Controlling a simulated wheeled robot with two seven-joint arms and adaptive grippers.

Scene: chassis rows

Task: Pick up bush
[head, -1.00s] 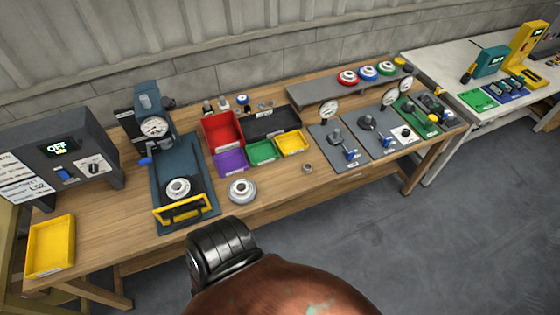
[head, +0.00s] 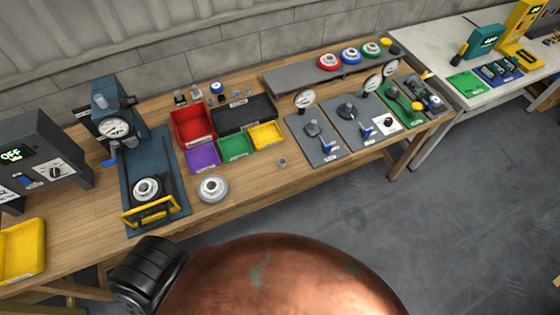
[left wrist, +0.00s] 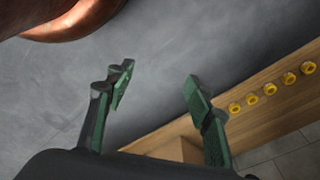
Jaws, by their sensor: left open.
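A small grey metal ring (head: 281,162), perhaps the bush, lies on the wooden bench right of the flanged round part (head: 212,189) in the head view. It is too small to tell for certain. In the left wrist view my left gripper (left wrist: 158,78) is open and empty, its two green-padded fingers apart over grey floor. Several yellow rings (left wrist: 269,89) sit in a row on a wooden surface to its right, apart from the fingers. Neither gripper shows in the head view.
The bench (head: 255,195) carries a dark blue press (head: 155,165) with a yellow guard, a red bin (head: 193,126) among coloured bins, and gauge fixtures (head: 315,140). A raised grey shelf (head: 300,78) holds coloured flanged parts. Floor (head: 440,220) in front is clear.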

